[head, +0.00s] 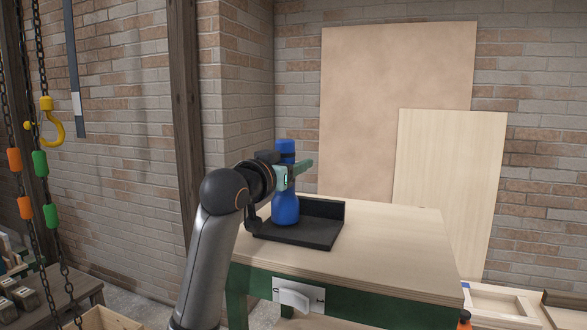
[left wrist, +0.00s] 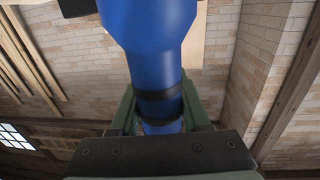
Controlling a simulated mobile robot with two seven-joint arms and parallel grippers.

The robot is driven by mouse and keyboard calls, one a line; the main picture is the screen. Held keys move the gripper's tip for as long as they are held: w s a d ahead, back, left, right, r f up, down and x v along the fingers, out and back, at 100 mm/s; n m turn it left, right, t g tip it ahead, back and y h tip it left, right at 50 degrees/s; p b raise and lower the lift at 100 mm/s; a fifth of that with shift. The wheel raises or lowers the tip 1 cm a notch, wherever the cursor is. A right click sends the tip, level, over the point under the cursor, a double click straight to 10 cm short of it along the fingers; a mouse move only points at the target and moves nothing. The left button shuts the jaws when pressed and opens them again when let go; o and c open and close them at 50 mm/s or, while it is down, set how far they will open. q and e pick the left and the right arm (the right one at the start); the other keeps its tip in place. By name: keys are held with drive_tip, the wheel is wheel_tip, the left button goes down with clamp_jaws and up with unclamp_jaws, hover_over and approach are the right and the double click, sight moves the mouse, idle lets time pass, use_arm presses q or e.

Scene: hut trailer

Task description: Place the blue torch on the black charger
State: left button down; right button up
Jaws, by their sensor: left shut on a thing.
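The blue torch (head: 285,209) is upright, wide end down, with dark bands around its narrower part. My left gripper (head: 290,170) is shut on the torch's narrow upper part. In the left wrist view, the torch (left wrist: 150,40) runs between the green fingers of the gripper (left wrist: 158,108). The black charger (head: 315,232) lies on the wooden table, with a flat base and a raised back wall. The torch's wide end is over the charger's base, in front of the back wall. I cannot tell whether it touches the base. My right gripper is not in view.
The wooden table (head: 400,250) has a clear top to the right of the charger. Two boards (head: 395,100) lean on the brick wall behind it. Chains with a yellow hook (head: 50,125) hang at the left. A low bench with small items (head: 25,295) stands at lower left.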

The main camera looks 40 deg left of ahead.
use_arm(q)
drive_tip(key=shift+s+f, duration=0.1)
drive_tip(key=shift+f, duration=0.1)
drive_tip(key=shift+f, duration=0.15)
drive_tip(key=shift+c, duration=1.9)
unclamp_jaws()
drive_tip(key=s+d+b, duration=0.1)
drive_tip(key=s, duration=1.1)
drive_tip(key=shift+d+r, duration=0.2)
drive_tip(key=shift+d, duration=0.15)
drive_tip(key=shift+w, duration=0.1)
